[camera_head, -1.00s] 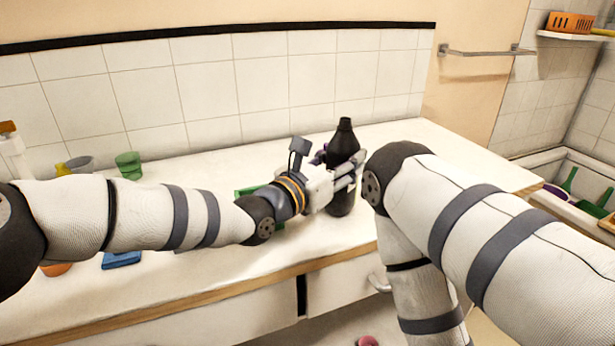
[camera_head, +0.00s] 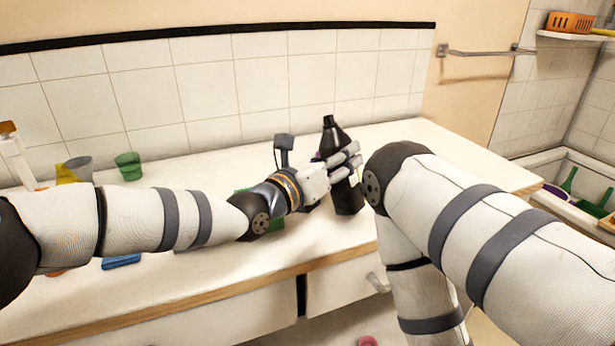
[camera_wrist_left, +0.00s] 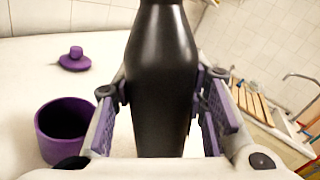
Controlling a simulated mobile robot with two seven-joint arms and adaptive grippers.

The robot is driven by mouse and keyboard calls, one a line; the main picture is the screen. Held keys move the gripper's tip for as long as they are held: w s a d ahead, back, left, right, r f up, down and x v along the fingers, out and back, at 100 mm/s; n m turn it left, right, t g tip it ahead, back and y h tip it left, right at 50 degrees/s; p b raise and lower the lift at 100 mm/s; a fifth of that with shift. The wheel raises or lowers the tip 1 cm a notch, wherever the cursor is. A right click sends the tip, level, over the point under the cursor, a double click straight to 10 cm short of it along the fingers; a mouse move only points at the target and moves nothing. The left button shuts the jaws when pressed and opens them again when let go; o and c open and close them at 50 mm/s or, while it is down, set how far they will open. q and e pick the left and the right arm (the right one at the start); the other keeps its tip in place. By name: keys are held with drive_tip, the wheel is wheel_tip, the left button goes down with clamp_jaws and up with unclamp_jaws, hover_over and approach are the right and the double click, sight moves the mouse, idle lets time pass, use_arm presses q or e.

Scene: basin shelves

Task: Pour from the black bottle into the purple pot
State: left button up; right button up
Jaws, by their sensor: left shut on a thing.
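The black bottle (camera_head: 347,196) is held by my left gripper (camera_head: 346,162), and its top leans to the left in the head view. In the left wrist view the bottle (camera_wrist_left: 163,85) stands between the purple pads of the left gripper (camera_wrist_left: 165,100), which is shut on it. The purple pot (camera_wrist_left: 66,130) is open-topped and upright at the lower left of the wrist view, apart from the bottle. Its purple lid (camera_wrist_left: 75,60) lies on the counter behind it. The pot is hidden in the head view. My right gripper is out of view.
A green cup (camera_head: 128,166), a grey cup (camera_head: 80,168) and a white bottle (camera_head: 16,155) stand at the back left of the white counter (camera_head: 215,170). A blue item (camera_head: 121,262) lies near the front. A sink (camera_head: 590,180) with green bottles is at right.

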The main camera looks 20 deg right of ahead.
use_arm(q)
drive_tip(key=shift+w+a+f+n, duration=0.15)
drive_tip(key=shift+w+f+n, duration=0.1)
drive_tip(key=shift+n, duration=0.6)
drive_tip(key=shift+w+a+f+n, duration=0.15)
drive_tip(key=shift+w+n, duration=0.1)
drive_tip(key=shift+n, duration=0.6)
drive_tip(key=shift+s+d+f+n, duration=0.15)
drive_tip(key=shift+f+n, duration=0.2)
drive_tip(key=shift+n, duration=0.3)
drive_tip(key=shift+s+d+f+n, duration=0.15)
drive_tip(key=shift+f+n, duration=0.15)
drive_tip(key=shift+n, duration=0.35)
drive_tip(key=shift+s+f+n, duration=0.15)
drive_tip(key=shift+f+n, duration=0.05)
drive_tip(key=shift+n, duration=0.2)
drive_tip(key=shift+s+d+r+n, duration=0.1)
drive_tip(key=shift+s+r+n, duration=0.1)
drive_tip(key=shift+n, duration=0.65)
drive_tip(key=shift+s+d+r+n, duration=0.1)
drive_tip(key=shift+s+n, duration=0.05)
drive_tip(key=shift+n, duration=0.7)
idle(2.2)
drive_tip(key=shift+f+n, duration=0.3)
idle(0.4)
